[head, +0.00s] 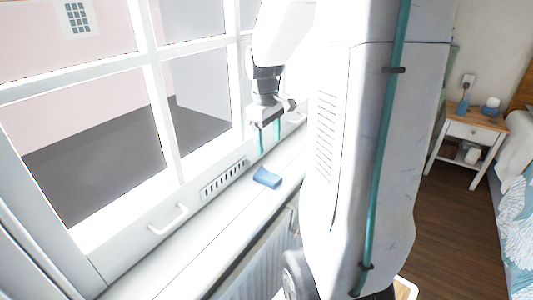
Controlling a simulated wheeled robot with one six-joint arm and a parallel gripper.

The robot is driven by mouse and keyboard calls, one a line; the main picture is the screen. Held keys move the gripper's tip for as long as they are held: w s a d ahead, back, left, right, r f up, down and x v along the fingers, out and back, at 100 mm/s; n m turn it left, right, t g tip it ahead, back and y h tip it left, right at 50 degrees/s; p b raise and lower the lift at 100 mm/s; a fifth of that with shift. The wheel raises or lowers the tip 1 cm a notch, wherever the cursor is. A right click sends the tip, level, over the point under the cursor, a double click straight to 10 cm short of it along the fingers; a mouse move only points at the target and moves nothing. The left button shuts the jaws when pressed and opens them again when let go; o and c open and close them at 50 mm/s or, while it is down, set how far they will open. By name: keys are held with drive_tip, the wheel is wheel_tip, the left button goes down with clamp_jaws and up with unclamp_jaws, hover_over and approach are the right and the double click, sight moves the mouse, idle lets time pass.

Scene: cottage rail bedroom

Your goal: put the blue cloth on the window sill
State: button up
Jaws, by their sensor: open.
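The blue cloth (267,177) lies as a small folded piece on the white window sill (215,229), near the sill's front edge. My gripper (268,143) is above and just behind the cloth, close to the window frame. Its two teal fingers point down and are spread apart with nothing between them. The fingers are apart from the cloth. My white arm and column hide the right part of the sill.
The window (100,140) with a white handle (168,219) runs along the sill. A radiator (262,262) stands below. At the right, a nightstand (470,130) holds small blue items beside a bed (517,215). Wooden floor (450,220) is open between.

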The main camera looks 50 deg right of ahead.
drive_tip(key=s+a+r+t, duration=0.1)
drive_tip(key=s+a+r, duration=0.15)
drive_tip(key=a, duration=0.35)
drive_tip(key=s+a+r, duration=0.1)
drive_tip(key=a+r, duration=0.2)
drive_tip(key=a, duration=0.4)
drive_tip(key=s+a+r+m+t, duration=0.1)
drive_tip(key=s+a, duration=1)
drive_tip(key=s, duration=0.1)
drive_tip(key=shift+a+m, duration=0.3)
